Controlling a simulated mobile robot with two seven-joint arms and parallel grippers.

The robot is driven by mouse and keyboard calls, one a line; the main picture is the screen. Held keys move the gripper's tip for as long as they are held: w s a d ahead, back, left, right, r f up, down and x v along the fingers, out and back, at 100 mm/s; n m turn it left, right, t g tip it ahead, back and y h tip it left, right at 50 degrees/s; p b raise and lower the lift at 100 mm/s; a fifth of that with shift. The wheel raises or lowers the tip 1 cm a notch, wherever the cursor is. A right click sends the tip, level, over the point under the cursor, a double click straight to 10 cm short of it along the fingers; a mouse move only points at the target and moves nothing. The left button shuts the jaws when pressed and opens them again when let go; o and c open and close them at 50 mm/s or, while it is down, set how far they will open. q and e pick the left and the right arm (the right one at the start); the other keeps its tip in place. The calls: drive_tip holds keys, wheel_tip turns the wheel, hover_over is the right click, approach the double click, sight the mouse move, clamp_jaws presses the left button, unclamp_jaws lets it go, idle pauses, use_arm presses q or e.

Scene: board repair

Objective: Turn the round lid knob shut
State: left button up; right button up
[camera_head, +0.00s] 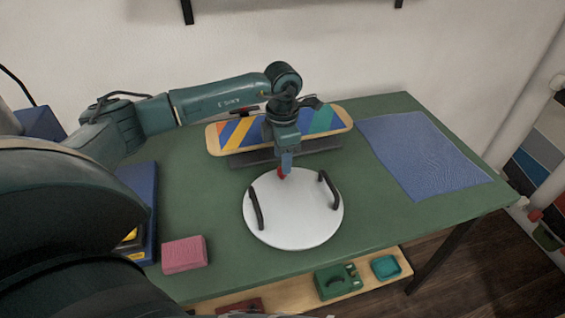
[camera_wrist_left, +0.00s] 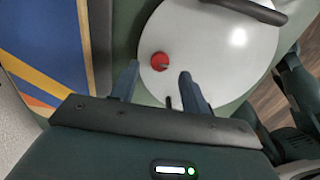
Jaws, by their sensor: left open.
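A round white lid (camera_head: 300,222) with two dark handles lies on the green table. A small red knob (camera_head: 281,173) sits near the lid's back edge, partly hidden behind my left gripper's fingers in the head view. My left gripper (camera_head: 286,163) points down above that edge. In the left wrist view, the red knob (camera_wrist_left: 160,61) has a dark mark on it and shows just beyond the gap between the two spread fingers (camera_wrist_left: 158,84). The fingers are open and hold nothing; whether they touch the knob cannot be told. My right gripper is not in view.
A striped skateboard deck (camera_head: 322,119) lies behind the lid, close to my left gripper. A blue cloth (camera_head: 425,155) is at the right, a pink block (camera_head: 184,254) at the front left. Green and teal items lie on a lower shelf (camera_head: 300,298).

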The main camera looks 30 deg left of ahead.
use_arm(q)
wheel_tip(320, 180, up, 10)
idle(0.3)
idle(0.4)
